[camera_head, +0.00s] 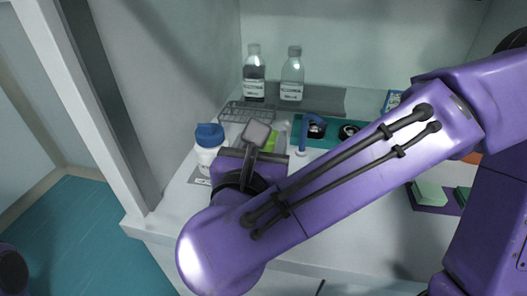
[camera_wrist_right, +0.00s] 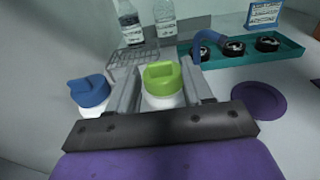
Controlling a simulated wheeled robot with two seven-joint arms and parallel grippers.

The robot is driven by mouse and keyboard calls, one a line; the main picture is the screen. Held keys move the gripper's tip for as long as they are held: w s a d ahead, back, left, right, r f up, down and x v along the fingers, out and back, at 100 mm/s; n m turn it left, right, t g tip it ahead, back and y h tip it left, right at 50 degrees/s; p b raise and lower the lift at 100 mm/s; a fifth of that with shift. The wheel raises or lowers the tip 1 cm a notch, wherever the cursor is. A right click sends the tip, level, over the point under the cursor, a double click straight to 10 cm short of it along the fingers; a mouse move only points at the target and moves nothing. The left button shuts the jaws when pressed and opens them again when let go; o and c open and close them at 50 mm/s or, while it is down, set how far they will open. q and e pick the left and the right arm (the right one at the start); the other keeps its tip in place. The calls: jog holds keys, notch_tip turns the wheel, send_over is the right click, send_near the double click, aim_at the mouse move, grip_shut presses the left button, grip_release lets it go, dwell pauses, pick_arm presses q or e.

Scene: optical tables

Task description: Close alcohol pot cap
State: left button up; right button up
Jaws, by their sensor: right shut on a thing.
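A white pot with a green cap (camera_wrist_right: 162,77) sits between the fingers of my right gripper (camera_wrist_right: 160,82). The cap is on top of the white body (camera_wrist_right: 165,101), and I cannot tell whether it is fully seated. The fingers flank the cap from both sides and are shut on it. In the head view a bit of the green cap (camera_head: 269,142) shows beyond my right gripper (camera_head: 271,148). A second white pot with a blue cap (camera_wrist_right: 90,92) stands to the left, apart from the fingers; it also shows in the head view (camera_head: 208,152). My left gripper is not in view.
A wire rack (camera_wrist_right: 134,59) and two labelled bottles, one (camera_head: 254,75) left and one (camera_head: 292,77) right, stand behind. A teal tray (camera_wrist_right: 265,47) holds dark round items and a blue curved tool (camera_wrist_right: 204,41). A purple disc (camera_wrist_right: 259,101) lies at right.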

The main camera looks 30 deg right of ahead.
jog(key=shift+f+b, duration=0.25)
jog(key=shift+b, duration=0.1)
jog(key=o, duration=0.7)
jog(key=v, duration=1)
jog(key=shift+s+a+f, duration=0.15)
jog(key=shift+s+a, duration=0.1)
